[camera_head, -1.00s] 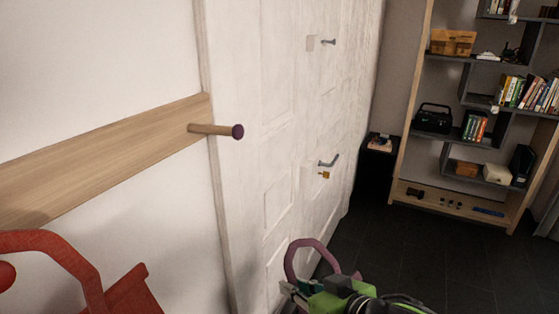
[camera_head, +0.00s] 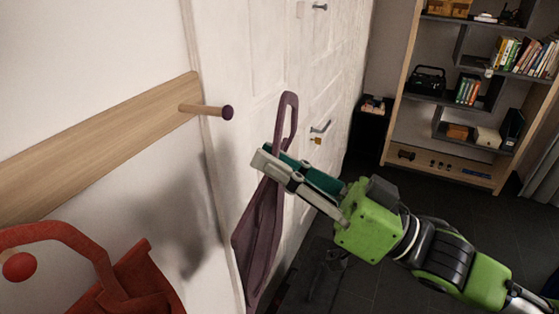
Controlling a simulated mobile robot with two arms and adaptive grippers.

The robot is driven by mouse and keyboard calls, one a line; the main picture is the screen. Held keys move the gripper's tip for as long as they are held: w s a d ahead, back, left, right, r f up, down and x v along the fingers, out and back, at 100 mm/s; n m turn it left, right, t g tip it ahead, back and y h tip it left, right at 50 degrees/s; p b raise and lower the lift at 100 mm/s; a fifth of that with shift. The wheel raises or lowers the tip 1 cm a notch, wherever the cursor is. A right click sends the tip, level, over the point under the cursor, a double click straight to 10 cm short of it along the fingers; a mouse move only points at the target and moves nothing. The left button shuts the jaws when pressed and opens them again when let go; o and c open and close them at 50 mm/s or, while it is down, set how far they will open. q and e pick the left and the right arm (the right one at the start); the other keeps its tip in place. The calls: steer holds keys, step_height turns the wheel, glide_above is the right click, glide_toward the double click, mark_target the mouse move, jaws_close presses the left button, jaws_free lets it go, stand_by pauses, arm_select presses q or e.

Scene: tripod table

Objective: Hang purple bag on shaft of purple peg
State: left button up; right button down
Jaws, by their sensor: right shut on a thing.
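The purple peg (camera_head: 208,112) sticks out from a wooden rail on the wall, with a wooden shaft and a dark purple round end. My right gripper (camera_head: 266,163) is shut on the purple bag (camera_head: 262,232) near the base of its handle. The bag hangs below the gripper, and its handle loop stands up above the fingers. The bag and gripper are to the right of the peg and lower, apart from it. The bag's lowest part is cut off by the picture's bottom edge. My left gripper is not in view.
A red bag (camera_head: 125,285) hangs from a red peg (camera_head: 19,267) at the lower left. The wooden rail (camera_head: 90,145) runs along the wall. A white door (camera_head: 262,60) stands behind the bag. A shelf unit (camera_head: 398,120) stands farther back at the right.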

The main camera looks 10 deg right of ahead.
steer(key=w+a+f, duration=0.2)
steer(key=w+a, duration=0.5)
steer(key=a, duration=0.3)
steer(key=shift+f, duration=0.25)
stand_by(0.8)
steer(key=shift+w, duration=0.1)
stand_by(0.4)
